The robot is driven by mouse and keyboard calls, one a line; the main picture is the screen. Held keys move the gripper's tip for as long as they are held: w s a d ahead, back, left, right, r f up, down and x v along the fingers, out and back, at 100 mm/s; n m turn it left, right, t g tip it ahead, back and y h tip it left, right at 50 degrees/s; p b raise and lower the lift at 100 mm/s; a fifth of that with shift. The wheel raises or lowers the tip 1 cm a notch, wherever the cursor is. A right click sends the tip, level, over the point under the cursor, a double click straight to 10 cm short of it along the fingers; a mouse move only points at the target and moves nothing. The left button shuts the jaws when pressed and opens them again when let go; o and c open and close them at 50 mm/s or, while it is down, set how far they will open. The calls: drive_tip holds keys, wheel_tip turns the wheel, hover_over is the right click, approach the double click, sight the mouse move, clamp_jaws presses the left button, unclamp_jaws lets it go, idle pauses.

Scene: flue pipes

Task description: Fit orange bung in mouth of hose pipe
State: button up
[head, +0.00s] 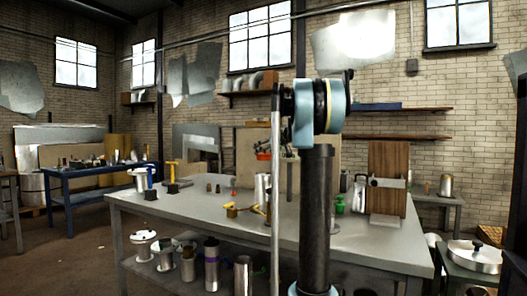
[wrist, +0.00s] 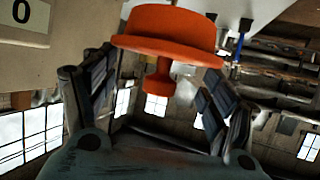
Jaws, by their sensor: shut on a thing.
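The orange bung (wrist: 170,28) is large in the wrist view, with a wide round flange and a narrow knob. My gripper (wrist: 158,76) is shut on it, with the knob between the fingers and the flange beyond the fingertips. In the head view the bung (head: 263,156) is a small orange patch above the table, left of my arm. My arm hides part of the gripper there. I cannot tell which pipe is the hose pipe. A silver upright pipe (head: 260,190) stands on the table below the bung, partly hidden by my arm.
The grey table (head: 190,206) carries yellow clamps (head: 240,210), a green item (head: 340,204) and a wooden board (head: 388,180) at right. Several pipes and spools stand on its lower shelf (head: 175,280). A board marked 0 (wrist: 22,14) is at the wrist view's upper left.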

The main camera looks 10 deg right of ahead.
sight(264, 160)
drive_tip(key=shift+a+f, duration=0.1)
drive_tip(key=shift+a, duration=0.1)
drive_tip(key=shift+f, duration=2.8)
drive_tip(key=shift+f, duration=1.8)
drive_tip(key=o, duration=1.2)
drive_tip(key=v, duration=1.2)
drive_tip(key=shift+f, duration=0.1)
